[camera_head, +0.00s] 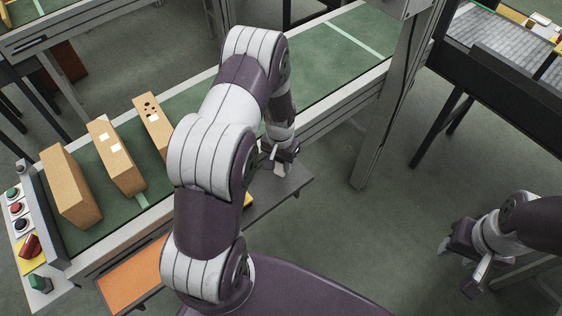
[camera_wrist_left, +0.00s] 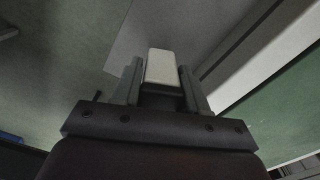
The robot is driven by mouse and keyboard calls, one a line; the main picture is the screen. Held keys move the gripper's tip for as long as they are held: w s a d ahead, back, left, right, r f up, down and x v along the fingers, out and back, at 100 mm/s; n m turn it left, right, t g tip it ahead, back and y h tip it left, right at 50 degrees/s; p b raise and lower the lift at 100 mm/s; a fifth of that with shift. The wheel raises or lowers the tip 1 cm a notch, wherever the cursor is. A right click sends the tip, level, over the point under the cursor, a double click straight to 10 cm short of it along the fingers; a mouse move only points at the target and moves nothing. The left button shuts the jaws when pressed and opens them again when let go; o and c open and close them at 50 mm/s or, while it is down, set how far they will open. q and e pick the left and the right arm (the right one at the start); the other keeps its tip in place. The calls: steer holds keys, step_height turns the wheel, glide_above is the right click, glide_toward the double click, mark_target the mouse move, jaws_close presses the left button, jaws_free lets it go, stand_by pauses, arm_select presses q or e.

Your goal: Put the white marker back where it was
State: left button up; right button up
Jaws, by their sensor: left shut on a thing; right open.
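The white marker (camera_wrist_left: 161,67) is a pale block-like piece between my left gripper's fingers in the left wrist view. My left gripper (camera_wrist_left: 160,88) is shut on it. In the head view my left gripper (camera_head: 279,163) is over the grey shelf beside the conveyor, partly hidden by its own wrist, and a small pale bit of the marker (camera_head: 281,170) shows below it. I cannot tell whether the marker touches the shelf. My right gripper (camera_head: 462,268) is open and empty at the right, over the floor.
A green conveyor (camera_head: 185,103) with three brown boxes (camera_head: 117,158) runs behind my left arm. The grey shelf (camera_head: 292,187) runs along its near side, with an orange panel (camera_head: 133,274) further left. A button panel (camera_head: 22,222) stands at far left. A metal post (camera_head: 385,120) stands right of my left gripper.

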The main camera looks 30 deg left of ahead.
arm_select(q)
steer(key=shift+f, duration=0.55)
steer(key=shift+w+f, duration=0.15)
steer(key=shift+f, duration=0.1)
steer(key=o, duration=0.8)
steer(key=shift+o, duration=0.2)
steer(key=shift+r, duration=0.35)
steer(key=r+b, duration=0.1)
steer(key=r, duration=1)
steer(key=shift+s+r+b, duration=0.2)
steer(key=shift+r+b, duration=0.1)
steer(key=shift+b, duration=0.05)
steer(key=s+d+r, duration=0.3)
steer(key=s+d, duration=0.1)
steer(key=s, duration=0.2)
steer(key=s+d+r+t, duration=0.1)
steer(key=s+d+r, duration=0.3)
steer(key=s, duration=0.3)
